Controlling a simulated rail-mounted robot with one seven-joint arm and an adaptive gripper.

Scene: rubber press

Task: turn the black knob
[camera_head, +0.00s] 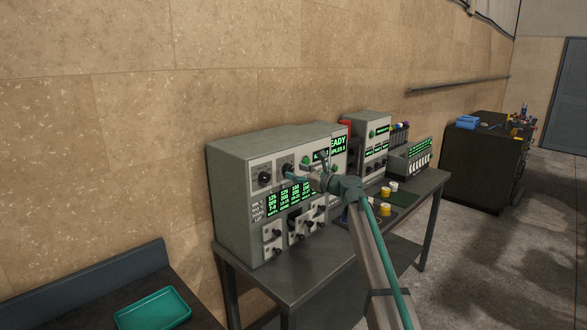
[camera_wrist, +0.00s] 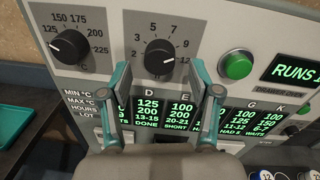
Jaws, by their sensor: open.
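A grey press cabinet (camera_head: 229,190) stands on a metal table and carries two black dial knobs on its front. The left knob (camera_wrist: 70,47) has a scale from about 125 to 225; it also shows in the head view (camera_head: 265,178). The right knob (camera_wrist: 159,57) has a scale that includes 2 to 9. My gripper (camera_wrist: 160,70) is open, its two fingers apart on either side of the right knob in the wrist view. Whether the fingers touch the knob cannot be told. In the head view my gripper (camera_head: 293,175) is close to the panel and partly covers it.
A green button (camera_wrist: 235,66) is right of the right knob. Green-lit displays (camera_wrist: 147,111) lie below the knobs. Smaller black knobs (camera_head: 277,251) sit lower on the cabinet. Yellow-and-white jars (camera_head: 385,209) stand on the table. A teal tray (camera_head: 153,309) is at lower left.

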